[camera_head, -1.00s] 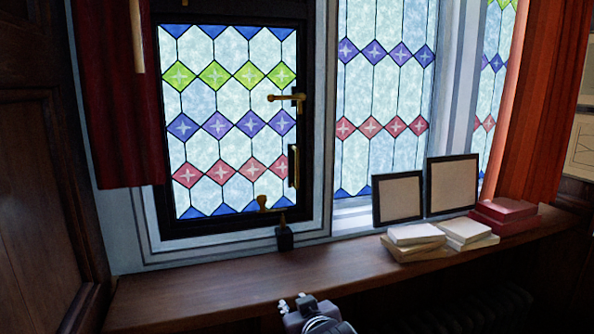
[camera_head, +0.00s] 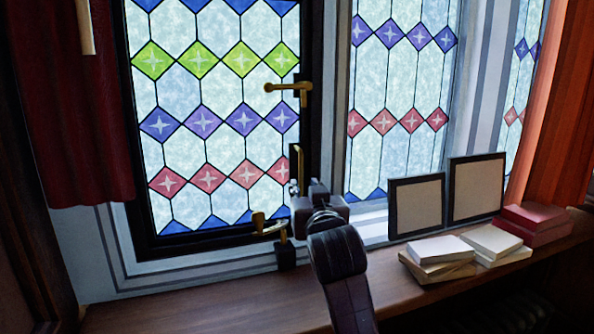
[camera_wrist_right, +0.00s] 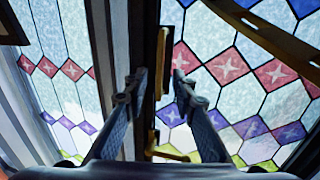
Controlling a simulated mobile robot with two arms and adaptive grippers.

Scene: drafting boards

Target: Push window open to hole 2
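The window (camera_head: 205,95) is a stained-glass panel in a black frame, at the left of the head view. It has a brass lever handle (camera_head: 288,87) and a vertical brass pull (camera_head: 296,160) on its right side. A brass stay (camera_head: 268,225) sits at its bottom right, by a small black block (camera_head: 287,254) on the sill; no holes can be made out. My right gripper (camera_head: 295,187) is beside the pull, partly hidden by its own wrist. In the wrist view, its fingers (camera_wrist_right: 162,80) are apart, with the brass pull (camera_wrist_right: 163,60) between them. I cannot tell contact.
The wooden sill (camera_head: 190,308) is clear at left. At right stand two dark frames (camera_head: 417,206) (camera_head: 476,189), pale books (camera_head: 440,250) and red books (camera_head: 537,224). A dark red curtain (camera_head: 75,110) hangs left, an orange one (camera_head: 565,110) right.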

